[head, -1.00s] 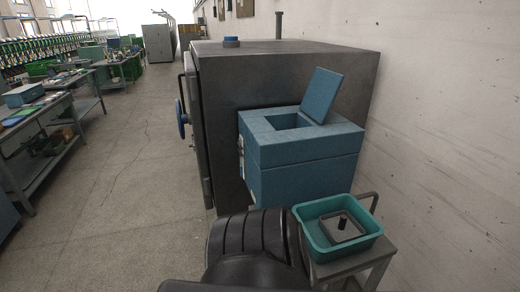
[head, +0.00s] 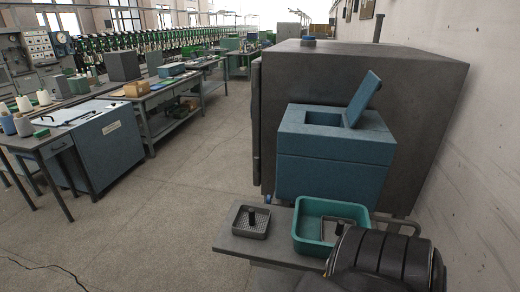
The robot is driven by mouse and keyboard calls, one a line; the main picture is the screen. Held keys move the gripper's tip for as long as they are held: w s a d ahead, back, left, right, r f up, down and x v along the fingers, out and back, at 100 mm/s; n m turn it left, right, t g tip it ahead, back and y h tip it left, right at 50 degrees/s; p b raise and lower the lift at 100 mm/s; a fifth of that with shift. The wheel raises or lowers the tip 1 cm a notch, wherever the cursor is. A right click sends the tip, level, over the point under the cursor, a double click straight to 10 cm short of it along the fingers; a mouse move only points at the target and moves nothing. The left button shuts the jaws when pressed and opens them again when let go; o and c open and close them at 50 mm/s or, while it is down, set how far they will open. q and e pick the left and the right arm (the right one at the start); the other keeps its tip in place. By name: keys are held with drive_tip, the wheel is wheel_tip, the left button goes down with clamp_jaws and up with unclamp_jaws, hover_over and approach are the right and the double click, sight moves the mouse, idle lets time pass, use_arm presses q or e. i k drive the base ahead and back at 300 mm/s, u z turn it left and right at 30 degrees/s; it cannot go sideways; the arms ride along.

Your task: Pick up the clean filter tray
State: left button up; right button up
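A small grey square filter tray (head: 251,222) with a black knob in its middle lies on the left part of a grey stand top (head: 233,243). A teal bin (head: 364,213) stands on the right part of the same top. A second tray (head: 326,229) with a black knob lies inside the bin, partly hidden by a black ribbed part of my arm at the lower right. The frames do not make clear which tray is the clean one. Neither of my grippers shows in the head view.
A blue box (head: 333,165) with a raised lid (head: 364,97) stands behind the bin, against a large dark cabinet (head: 300,62). Workbenches, including a blue one (head: 109,150), line the left. The floor between is clear. A wall bounds the right.

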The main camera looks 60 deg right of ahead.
sight(249, 222)
drive_tip(key=z, duration=3.65)
drive_tip(key=i, duration=1)
drive_tip(key=u, duration=2)
